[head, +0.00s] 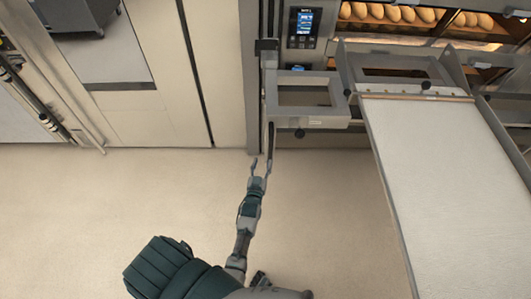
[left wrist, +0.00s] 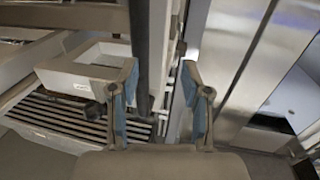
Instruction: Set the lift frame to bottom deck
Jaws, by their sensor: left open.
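The lift frame (head: 268,108) is a grey metal frame with a square opening, joined to a vertical post at the front of the oven. A dark round knob (head: 300,133) sits under its front edge. The frame also shows in the left wrist view (left wrist: 75,72), left of the fingers, with a dark knob (left wrist: 93,110) near its corner. My left gripper (head: 262,165) is open and empty, below and left of the frame and apart from it. In the left wrist view its two blue-padded fingers (left wrist: 160,95) stand apart, with a dark vertical bar beyond them. My right gripper is not seen.
A long pale loading belt (head: 450,170) slopes from the oven front at the right. Loaves (head: 400,14) show in a lit upper deck beside a control panel (head: 304,27). Pale cabinet panels (head: 165,80) stand at the left. The floor (head: 90,200) in front is clear.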

